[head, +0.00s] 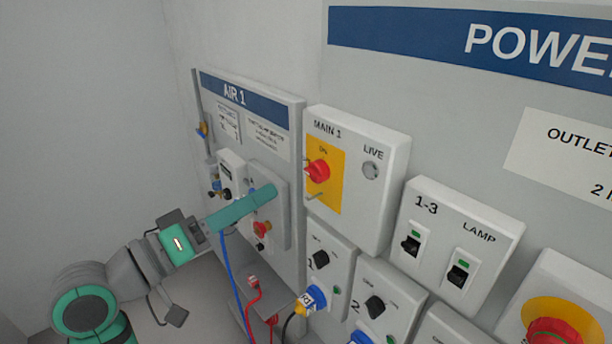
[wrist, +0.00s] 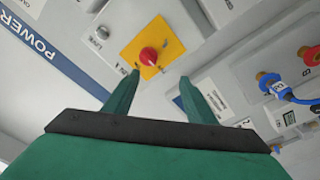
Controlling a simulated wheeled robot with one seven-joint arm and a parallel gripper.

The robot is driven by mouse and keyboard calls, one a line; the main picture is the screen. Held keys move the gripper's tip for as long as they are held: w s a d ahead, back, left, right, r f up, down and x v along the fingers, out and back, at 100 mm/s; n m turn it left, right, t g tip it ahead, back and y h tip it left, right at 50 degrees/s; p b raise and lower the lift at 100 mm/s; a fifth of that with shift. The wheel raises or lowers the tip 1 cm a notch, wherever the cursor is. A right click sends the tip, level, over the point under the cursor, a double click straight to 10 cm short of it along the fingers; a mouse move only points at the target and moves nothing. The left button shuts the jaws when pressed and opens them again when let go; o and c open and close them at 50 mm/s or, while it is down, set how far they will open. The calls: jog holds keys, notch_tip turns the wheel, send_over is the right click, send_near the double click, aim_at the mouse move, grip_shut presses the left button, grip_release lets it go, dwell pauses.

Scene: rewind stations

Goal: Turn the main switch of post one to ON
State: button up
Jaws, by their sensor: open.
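The main switch is a red rotary knob (head: 317,171) on a yellow plate (head: 335,195), on a box labelled MAIN 1 (head: 390,140). An ON mark sits above the knob. The knob also shows in the wrist view (wrist: 148,56), beyond the fingertips and between their lines. A round LIVE lamp (head: 371,170) beside it looks grey. My gripper (head: 262,195) is left of and below the knob in the head view, apart from it. In the wrist view my gripper (wrist: 158,76) has its two green fingers spread with nothing between them.
The AIR 1 panel (head: 250,102) with a red knob (head: 262,229) stands behind my gripper. Below the main box are smaller switch boxes (head: 321,260) with plugs and blue, red and black cables (head: 233,280). Switches labelled 1-3 and LAMP (head: 458,274) are at right.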

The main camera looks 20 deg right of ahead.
aim_at(310, 175)
jog(key=shift+m+g, duration=0.7)
jog(key=x, duration=0.3)
jog(key=s+r+x, duration=0.1)
jog(key=x, duration=0.6)
jog(key=shift+s+d+r, duration=0.35)
jog(key=shift+d+r, duration=0.05)
jog(key=c, duration=1)
